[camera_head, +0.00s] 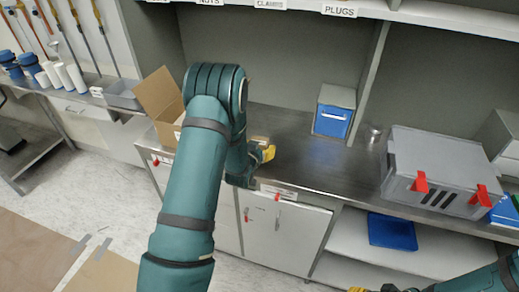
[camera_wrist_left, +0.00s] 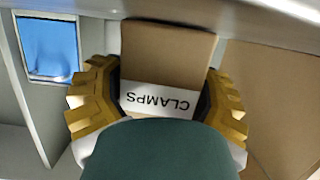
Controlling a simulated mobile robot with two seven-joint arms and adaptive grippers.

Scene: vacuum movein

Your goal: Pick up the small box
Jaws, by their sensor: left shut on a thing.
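The small box (camera_wrist_left: 168,48) is brown cardboard with a white label reading CLAMPS, upside down in the left wrist view. My left gripper (camera_wrist_left: 163,80) has its yellow fingers on both sides of the box and is shut on it. In the head view my left gripper (camera_head: 262,153) is over the metal counter, partly hidden by my arm. A tan bit of the small box (camera_head: 259,140) shows behind its fingers. Whether the box touches the counter is unclear. My right gripper (camera_head: 372,289) is cut off at the bottom edge, its opening hidden.
An open cardboard box (camera_head: 160,95) stands left of my arm. A grey bin with a blue front (camera_head: 331,121) stands at the back of the counter. A large grey case with red latches (camera_head: 437,165) is at the right. The counter (camera_head: 315,158) between is mostly clear.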

